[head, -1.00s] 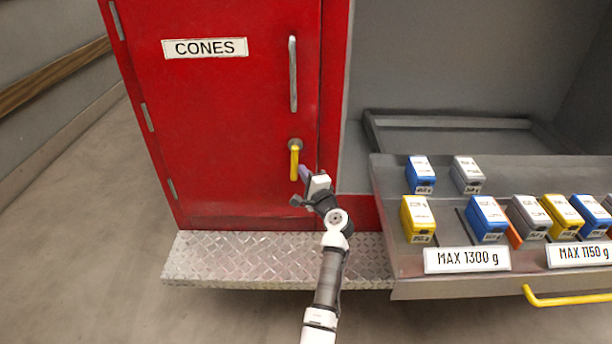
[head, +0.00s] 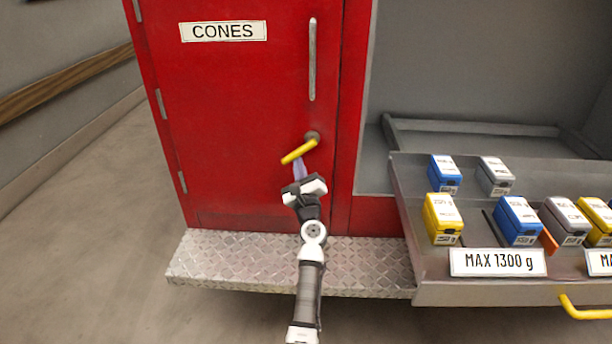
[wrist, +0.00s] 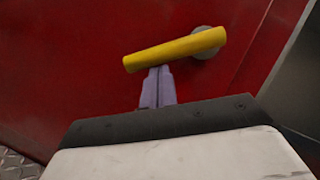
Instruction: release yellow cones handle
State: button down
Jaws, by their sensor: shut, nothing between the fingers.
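The yellow cones handle (head: 299,152) is on the red door (head: 235,100) labelled CONES. It slants down to the left from its round grey pivot, close to horizontal. It also shows in the wrist view (wrist: 175,49), tilted with its free end at the left. My gripper (head: 299,167) is just below the handle, its purple fingers pointing up at it. In the wrist view the fingers (wrist: 157,85) are together and empty, their tips at the handle's lower edge near its free end. I cannot tell whether they touch it.
A long grey vertical bar (head: 312,60) is on the door above the handle. A metal tread-plate step (head: 230,263) runs below the door. At right, a grey tray (head: 430,285) holds several blue, yellow and grey boxes.

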aim_at(289, 139)
jog(key=m+h, duration=0.1)
jog(key=m, duration=0.1)
jog(key=a+r+m+t+h+b, duration=0.1)
jog(key=a+m+h, duration=0.1)
jog(key=m, duration=0.1)
jog(key=shift+a+r+m, duration=0.1)
jog(key=shift+r+m, duration=0.1)
jog(key=shift+m, duration=0.1)
jog(key=shift+a+r+m+t+h+b, duration=0.15)
jog(key=shift+r+m+h, duration=0.15)
jog(key=shift+m+h, duration=0.4)
jog(key=shift+a+r+m+t+h+b, duration=0.15)
jog(key=shift+r+m+h, duration=0.2)
jog(key=shift+m, duration=0.6)
jog(key=shift+a+r+m+h+b, duration=0.15)
jog(key=shift+r+m+h, duration=0.1)
jog(key=shift+m+h, duration=0.45)
jog(key=shift+m, duration=0.45)
jog(key=shift+s, duration=0.1)
